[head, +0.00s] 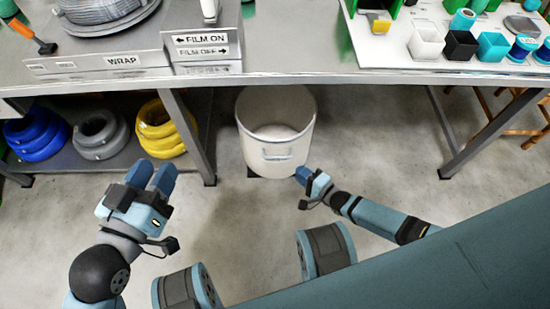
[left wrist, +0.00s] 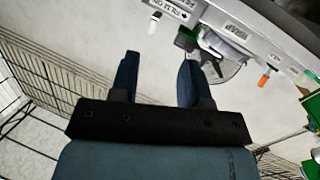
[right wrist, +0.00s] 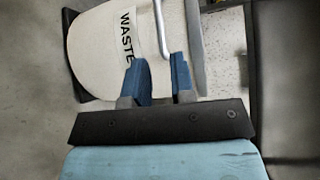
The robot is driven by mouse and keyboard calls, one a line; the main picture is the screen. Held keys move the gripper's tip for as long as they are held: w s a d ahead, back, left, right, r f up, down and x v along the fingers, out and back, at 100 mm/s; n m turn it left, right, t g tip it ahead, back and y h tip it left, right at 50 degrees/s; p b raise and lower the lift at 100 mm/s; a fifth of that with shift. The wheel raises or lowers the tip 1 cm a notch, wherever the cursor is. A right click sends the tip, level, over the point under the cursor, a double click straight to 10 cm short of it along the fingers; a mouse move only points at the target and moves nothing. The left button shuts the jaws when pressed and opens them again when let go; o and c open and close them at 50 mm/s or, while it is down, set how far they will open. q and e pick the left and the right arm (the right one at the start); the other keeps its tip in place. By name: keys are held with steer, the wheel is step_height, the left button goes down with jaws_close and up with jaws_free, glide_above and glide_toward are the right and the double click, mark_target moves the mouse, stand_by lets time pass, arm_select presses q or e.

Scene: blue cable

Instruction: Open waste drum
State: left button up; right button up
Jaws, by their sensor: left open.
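The waste drum (head: 293,160) is a white round bin on the floor under the bench. Its top looks open in the head view, with the pale inside showing. A handle (head: 277,155) is on its front. In the right wrist view the drum (right wrist: 95,45) shows a WASTE label, and the end of the metal handle (right wrist: 160,25) lies near the gap between my fingertips. My right gripper (head: 307,176) is at the drum's front right, its fingers partly apart with no clear contact. My left gripper (head: 152,177) is open and empty, left of the drum.
The bench (head: 290,65) spans above the drum, with legs at both sides. Blue, grey and yellow cable coils (head: 160,128) lie on a low shelf at left. A wooden stool (head: 510,120) stands at right. Floor (head: 230,225) in front of the drum is clear between my arms.

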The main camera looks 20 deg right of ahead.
mark_target(277, 157)
steer(key=b+x, duration=0.4)
steer(key=x, duration=0.6)
steer(key=shift+w+a+f, duration=0.15)
steer(key=shift+w+f, duration=0.1)
steer(key=shift+w, duration=0.05)
arm_select(q)
steer(key=shift+w+a+f+m+t, duration=0.15)
steer(key=shift+w+a+f+m, duration=0.15)
steer(key=shift+w+m, duration=0.25)
steer(key=shift+w+a+f+m+t, duration=0.15)
steer(key=shift+w+a+m, duration=0.1)
steer(key=shift+w+m, duration=0.3)
arm_select(e)
steer(key=shift+w+a, duration=0.2)
steer(key=shift+w, duration=0.1)
arm_select(q)
steer(key=shift+s, duration=0.1)
arm_select(e)
steer(key=shift+c, duration=0.5)
jaws_close()
